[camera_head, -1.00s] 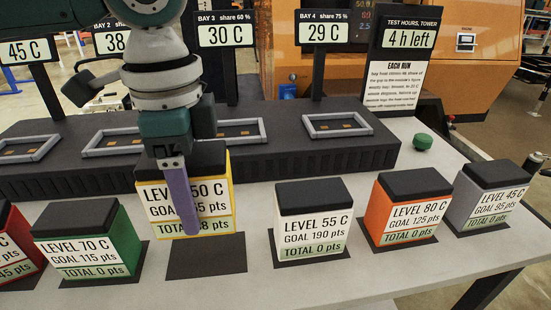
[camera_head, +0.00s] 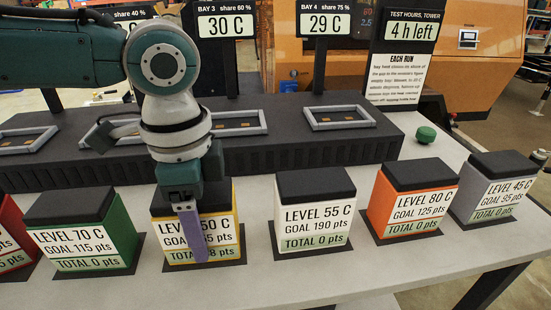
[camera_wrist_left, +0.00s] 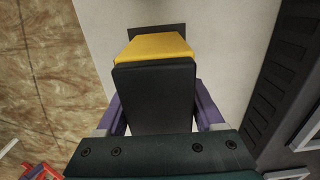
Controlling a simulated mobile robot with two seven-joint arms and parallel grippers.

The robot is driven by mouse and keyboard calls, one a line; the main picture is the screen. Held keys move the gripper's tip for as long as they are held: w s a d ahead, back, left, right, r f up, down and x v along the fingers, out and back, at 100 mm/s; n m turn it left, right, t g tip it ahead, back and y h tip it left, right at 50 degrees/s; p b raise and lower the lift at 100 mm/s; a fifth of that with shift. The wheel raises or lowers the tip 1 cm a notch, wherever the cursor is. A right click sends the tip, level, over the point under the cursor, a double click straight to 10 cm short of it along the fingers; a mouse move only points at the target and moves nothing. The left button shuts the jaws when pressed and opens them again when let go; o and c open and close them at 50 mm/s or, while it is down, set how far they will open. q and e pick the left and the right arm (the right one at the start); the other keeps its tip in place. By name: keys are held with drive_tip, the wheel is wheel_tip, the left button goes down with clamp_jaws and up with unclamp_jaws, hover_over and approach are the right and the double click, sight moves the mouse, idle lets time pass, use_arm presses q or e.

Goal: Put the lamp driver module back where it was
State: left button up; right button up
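A yellow-framed module (camera_head: 226,232) with a black top and a "50 C" front label is over the dark pad (camera_head: 243,247) between the green and white modules. No label names it as the lamp driver. It looks upright, on or very near the pad; exact contact is hard to tell. My left gripper (camera_head: 197,235) reaches down over it, a purple finger covering part of its label. In the left wrist view its black top (camera_wrist_left: 155,95) sits between the two purple fingers, closed along its sides. My right gripper is not in view.
The green module (camera_head: 85,230) stands close on the left and the white module (camera_head: 315,215) on the right. Orange (camera_head: 410,200) and grey (camera_head: 492,190) modules stand farther right. Behind runs a black bench (camera_head: 330,145) with grey-framed bays. The white table front is bare.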

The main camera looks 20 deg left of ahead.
use_arm(q)
drive_tip(key=o, duration=0.4)
drive_tip(key=shift+r, duration=0.15)
wheel_tip(320, 180, up, 12)
drive_tip(key=p, duration=0.3)
idle(0.4)
